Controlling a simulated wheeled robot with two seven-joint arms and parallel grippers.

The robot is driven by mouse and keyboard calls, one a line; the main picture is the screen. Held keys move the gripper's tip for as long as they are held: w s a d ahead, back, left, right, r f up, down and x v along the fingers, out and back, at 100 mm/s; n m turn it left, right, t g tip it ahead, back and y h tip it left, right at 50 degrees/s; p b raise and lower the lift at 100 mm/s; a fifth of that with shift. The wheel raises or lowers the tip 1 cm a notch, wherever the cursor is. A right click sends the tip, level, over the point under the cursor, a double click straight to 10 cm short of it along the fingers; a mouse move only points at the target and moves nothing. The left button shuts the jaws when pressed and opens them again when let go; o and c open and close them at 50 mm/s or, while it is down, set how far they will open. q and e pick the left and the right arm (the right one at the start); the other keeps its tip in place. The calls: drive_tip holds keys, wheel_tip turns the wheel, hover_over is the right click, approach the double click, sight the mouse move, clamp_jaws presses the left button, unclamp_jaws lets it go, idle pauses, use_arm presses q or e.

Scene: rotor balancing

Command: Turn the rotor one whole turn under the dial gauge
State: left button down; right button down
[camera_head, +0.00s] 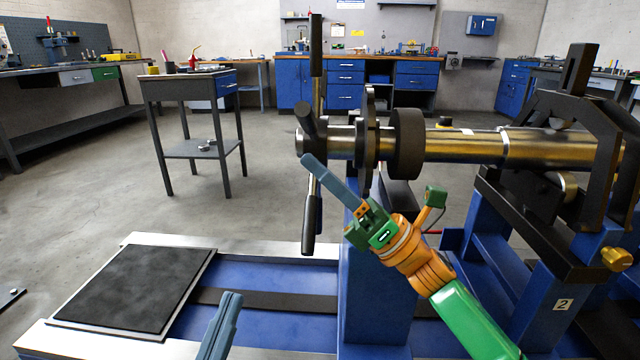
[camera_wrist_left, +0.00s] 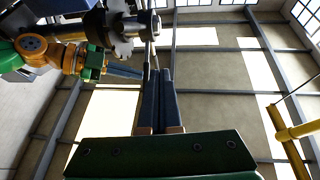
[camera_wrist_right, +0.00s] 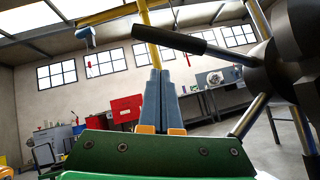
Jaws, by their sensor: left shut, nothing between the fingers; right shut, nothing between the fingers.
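The rotor (camera_head: 465,146) is a bright metal shaft with dark discs, lying level on a blue stand. At its left end a hub carries spokes with black grips: one points up (camera_head: 316,45), one down (camera_head: 309,228), one toward me (camera_head: 306,119). My right gripper (camera_head: 309,163) is shut and empty beside the hub, just above the lower grip; I cannot tell if it touches a spoke. The right wrist view shows the hub (camera_wrist_right: 301,48) and one grip (camera_wrist_right: 170,38) close to its fingers (camera_wrist_right: 160,72). My left gripper (camera_head: 230,299) is shut and empty, low and left of the rotor. I cannot make out the dial gauge.
A black mat (camera_head: 135,285) lies on the blue base at the lower left. A dark clamp frame (camera_head: 575,110) holds the shaft's right end. A small table (camera_head: 190,88) stands behind on the left, with clear floor around it.

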use_arm(q)
wheel_tip(320, 180, down, 17)
drive_tip(key=a+n+g+y+p, duration=0.1)
drive_tip(key=a+g+y+p, duration=0.2)
drive_tip(key=g, duration=0.7)
drive_tip(key=s+a+f+g+y+p, duration=0.2)
drive_tip(key=s+a+f+g+p, duration=0.1)
drive_tip(key=s+f+g, duration=0.6)
drive_tip(key=s+f, duration=0.3)
drive_tip(key=s, duration=0.1)
drive_tip(key=shift+n+y, duration=0.3)
use_arm(e)
drive_tip(key=r+m+t, duration=0.1)
drive_tip(key=r+m+t+h, duration=0.1)
drive_tip(key=m, duration=0.1)
drive_tip(key=r+m+t+h, duration=0.1)
drive_tip(key=shift+w+d+r, duration=0.1)
drive_tip(key=shift+w+r, duration=0.2)
drive_tip(key=shift+w, duration=0.05)
use_arm(q)
drive_tip(key=shift+a+f, duration=0.1)
drive_tip(key=shift+f, duration=0.05)
use_arm(e)
drive_tip(key=shift+f, duration=0.1)
